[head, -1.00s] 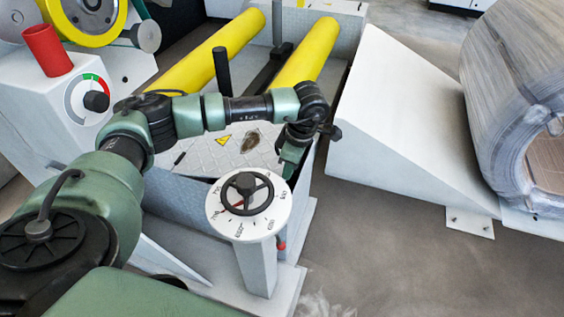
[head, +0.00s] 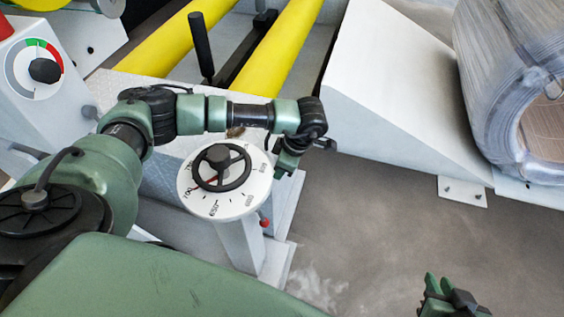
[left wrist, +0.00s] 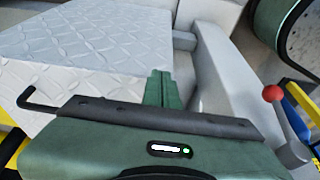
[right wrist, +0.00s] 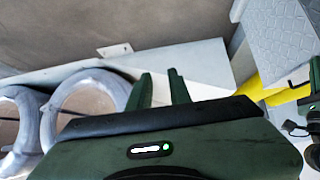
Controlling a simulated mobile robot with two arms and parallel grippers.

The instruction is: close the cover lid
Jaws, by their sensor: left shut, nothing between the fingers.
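A pale plate with a raised diamond pattern, which looks like the cover lid (head: 130,86), lies behind my left forearm in the head view. The arm hides much of it, and I cannot tell whether it is fully down. In the left wrist view the patterned plate (left wrist: 85,45) fills the upper left, beyond the fingers. My left gripper (head: 284,172) is shut and empty, pointing down by the machine's right side; its fingers meet in the left wrist view (left wrist: 161,88). My right gripper (head: 440,288) is at the lower right, away from the plate, with its fingers apart (right wrist: 160,88).
A round dial with a black handwheel (head: 220,168) stands on a post close to my left gripper. A red-tipped lever (left wrist: 273,94) is near it. Yellow rollers (head: 272,58) and a black upright lever (head: 201,45) lie behind. A white ramp (head: 385,90) and wrapped coil (head: 500,90) stand right.

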